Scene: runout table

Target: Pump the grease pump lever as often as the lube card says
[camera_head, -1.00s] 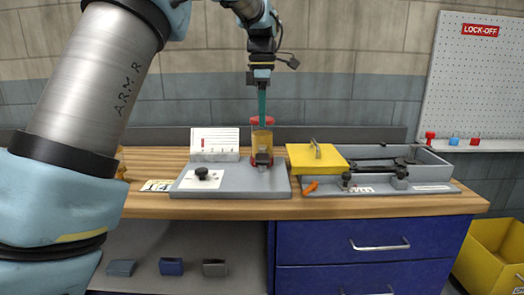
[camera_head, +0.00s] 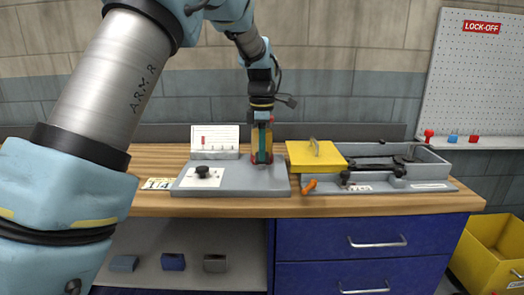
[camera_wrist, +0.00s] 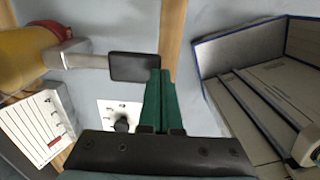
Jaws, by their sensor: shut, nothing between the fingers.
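The grease pump (camera_head: 256,136), with an orange body, stands on a grey base plate (camera_head: 230,178) on the bench; its orange body and red end also show at left in the wrist view (camera_wrist: 22,58). Its lever runs to a black handle (camera_wrist: 134,67). My gripper (camera_head: 262,158) is shut and empty, its green fingers pointing down in front of the pump. In the wrist view the fingertips (camera_wrist: 158,73) overlap the handle's end; contact is unclear. A white card (camera_head: 214,146) with marks and a red bar stands behind the plate. I cannot tell whether this is the lube card.
A small printed card (camera_head: 158,184) lies left of the plate. A black knob (camera_head: 203,169) sits on a white label. A yellow lid (camera_head: 317,157) and grey tray (camera_head: 428,165) are to the right. The pegboard (camera_head: 480,80) hangs behind; a yellow bin (camera_head: 490,250) stands on the floor.

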